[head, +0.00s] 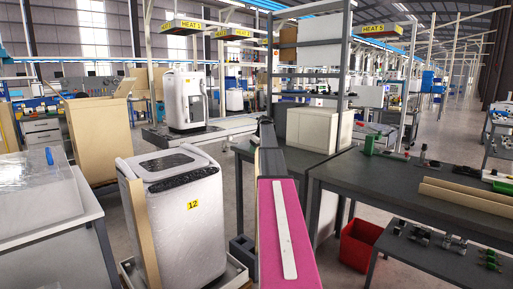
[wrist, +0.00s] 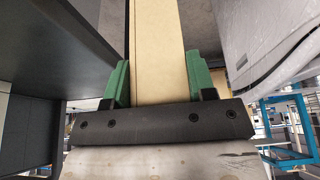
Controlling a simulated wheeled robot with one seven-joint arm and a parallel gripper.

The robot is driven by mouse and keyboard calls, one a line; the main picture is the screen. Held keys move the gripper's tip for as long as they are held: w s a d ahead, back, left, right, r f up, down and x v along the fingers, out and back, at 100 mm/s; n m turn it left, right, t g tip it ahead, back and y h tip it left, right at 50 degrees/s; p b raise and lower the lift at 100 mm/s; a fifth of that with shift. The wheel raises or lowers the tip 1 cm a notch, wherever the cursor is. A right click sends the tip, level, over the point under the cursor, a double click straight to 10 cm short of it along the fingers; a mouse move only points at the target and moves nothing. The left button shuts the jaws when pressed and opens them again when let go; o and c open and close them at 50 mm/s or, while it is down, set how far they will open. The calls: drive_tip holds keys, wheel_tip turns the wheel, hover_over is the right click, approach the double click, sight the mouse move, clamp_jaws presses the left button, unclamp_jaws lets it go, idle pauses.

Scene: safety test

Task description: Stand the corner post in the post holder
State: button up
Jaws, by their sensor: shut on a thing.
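My gripper (wrist: 157,84) shows in the wrist view, its two green fingers shut on a long, flat tan corner post (wrist: 159,45). The post runs from between the fingers out of the top of the picture, so its far end is hidden. Another tan post (head: 138,222) stands upright at the left of the washing machine.
The wrapped washing machine (head: 188,215) marked 12 stands left of my arm; its side (wrist: 270,35) is close in the wrist view. A dark workbench (head: 415,205) with tan posts (head: 465,196) on it is at the right. A red bin (head: 360,245) stands below.

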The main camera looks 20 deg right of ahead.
sight(257, 153)
drive_tip(key=shift+f, duration=2)
drive_tip(key=o, duration=1.6)
drive_tip(key=shift+r, duration=3.45)
